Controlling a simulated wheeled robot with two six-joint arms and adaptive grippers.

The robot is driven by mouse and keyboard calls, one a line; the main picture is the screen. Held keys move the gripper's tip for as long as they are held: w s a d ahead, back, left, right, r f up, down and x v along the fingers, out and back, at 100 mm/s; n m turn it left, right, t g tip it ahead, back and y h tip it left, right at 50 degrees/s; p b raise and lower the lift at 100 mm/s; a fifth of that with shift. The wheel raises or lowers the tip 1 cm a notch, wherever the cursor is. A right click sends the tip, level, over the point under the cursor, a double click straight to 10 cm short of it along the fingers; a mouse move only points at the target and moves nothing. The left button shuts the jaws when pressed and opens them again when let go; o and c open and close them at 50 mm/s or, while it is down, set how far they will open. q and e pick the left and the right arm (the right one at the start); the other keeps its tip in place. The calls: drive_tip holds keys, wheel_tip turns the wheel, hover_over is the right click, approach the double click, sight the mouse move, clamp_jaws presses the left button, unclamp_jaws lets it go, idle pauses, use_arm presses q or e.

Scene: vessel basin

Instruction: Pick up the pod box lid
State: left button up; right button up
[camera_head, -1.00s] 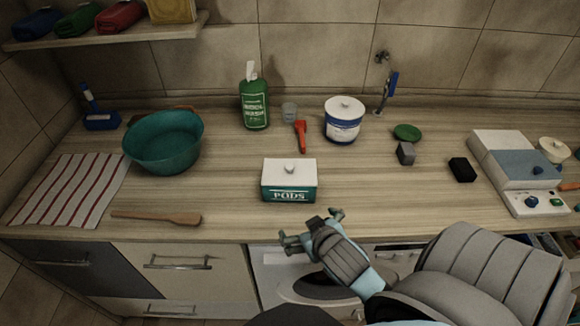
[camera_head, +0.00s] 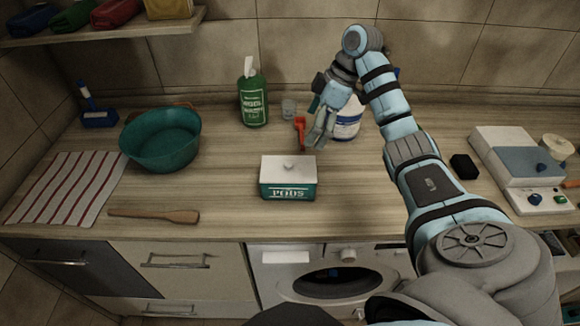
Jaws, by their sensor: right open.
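The pod box (camera_head: 287,192) is a teal box with "PODS" on its front, standing near the front edge of the counter. Its white lid (camera_head: 275,168) sits on top, with a small round knob (camera_head: 289,166) in the middle. My right gripper (camera_head: 318,138) is open and empty, pointing down above the counter, behind and a little right of the box, apart from the lid. It partly covers the white and blue tub. My left gripper is not in view.
A red-handled tool (camera_head: 299,130) and a white and blue tub (camera_head: 350,124) stand close to my right gripper.

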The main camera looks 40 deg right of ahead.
drive_tip(key=b, duration=0.4)
approach(290, 166)
drive_tip(key=f, duration=0.1)
drive_tip(key=w+f, duration=0.1)
drive_tip(key=f, duration=0.1)
drive_tip(key=shift+w+d, duration=0.15)
drive_tip(key=shift+w, duration=0.05)
drive_tip(key=x, duration=0.6)
drive_tip(key=shift+w+a+f, duration=0.1)
drive_tip(key=shift+a+f, duration=0.1)
drive_tip(key=shift+a, duration=0.2)
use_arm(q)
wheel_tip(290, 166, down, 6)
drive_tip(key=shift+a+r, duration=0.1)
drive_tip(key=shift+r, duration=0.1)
use_arm(e)
drive_tip(key=shift+w+a, duration=0.1)
drive_tip(key=c, duration=1.2)
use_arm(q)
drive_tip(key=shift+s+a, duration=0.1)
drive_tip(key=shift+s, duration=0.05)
use_arm(e)
drive_tip(key=shift+s+a+r, duration=0.1)
drive_tip(key=shift+s+a, duration=0.05)
drive_tip(key=shift+s, duration=0.15)
drive_tip(key=c, duration=0.3)
